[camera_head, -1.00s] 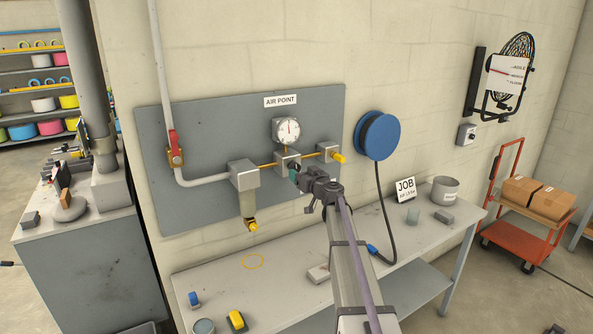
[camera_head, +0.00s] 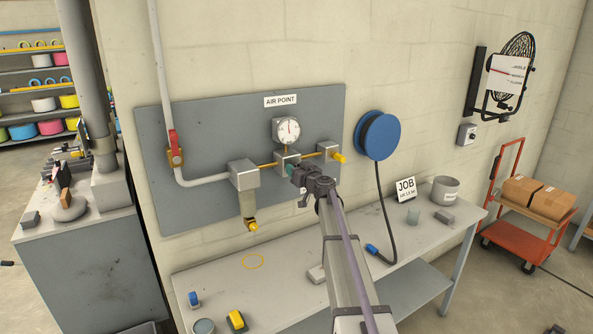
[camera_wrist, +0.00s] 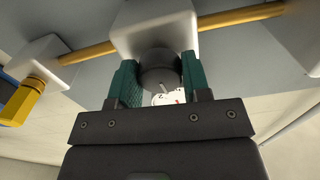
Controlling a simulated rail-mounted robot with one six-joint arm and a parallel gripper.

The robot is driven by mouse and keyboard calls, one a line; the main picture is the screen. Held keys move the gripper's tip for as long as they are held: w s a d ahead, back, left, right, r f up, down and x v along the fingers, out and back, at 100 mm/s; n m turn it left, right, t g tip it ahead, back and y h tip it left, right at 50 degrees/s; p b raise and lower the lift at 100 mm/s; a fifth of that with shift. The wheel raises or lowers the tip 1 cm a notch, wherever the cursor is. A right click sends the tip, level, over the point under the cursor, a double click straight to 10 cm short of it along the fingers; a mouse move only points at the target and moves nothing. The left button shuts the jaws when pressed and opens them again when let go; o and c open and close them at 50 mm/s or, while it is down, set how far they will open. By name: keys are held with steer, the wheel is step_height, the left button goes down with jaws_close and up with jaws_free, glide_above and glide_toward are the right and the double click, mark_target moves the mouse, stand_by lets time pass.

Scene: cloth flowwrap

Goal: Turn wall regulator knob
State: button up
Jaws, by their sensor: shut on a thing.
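The wall regulator is a pale block (camera_head: 286,160) on the grey panel under the round white gauge (camera_head: 289,130). In the wrist view its block (camera_wrist: 150,28) is at the top, with a dark round knob (camera_wrist: 160,70) below it. My gripper (camera_head: 300,172) reaches up to the regulator. In the wrist view its two green fingers (camera_wrist: 160,84) stand on either side of the knob, shut on it. A small light mark shows on the knob. In the head view my wrist hides the knob.
A red-handled valve (camera_head: 175,148) and a yellow-tipped filter (camera_head: 248,208) are left of the regulator. A yellow-ended outlet block (camera_head: 328,152) is close on its right. A blue hose reel (camera_head: 378,136) hangs farther right. The workbench (camera_head: 215,285) is below, with a JOB card (camera_head: 405,188).

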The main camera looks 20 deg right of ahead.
steer(key=shift+m, duration=0.5)
steer(key=m, duration=0.6)
steer(key=shift+m, duration=0.3)
steer(key=m, duration=0.6)
steer(key=shift+m, duration=0.3)
steer(key=o, duration=0.9)
steer(key=shift+s, duration=0.1)
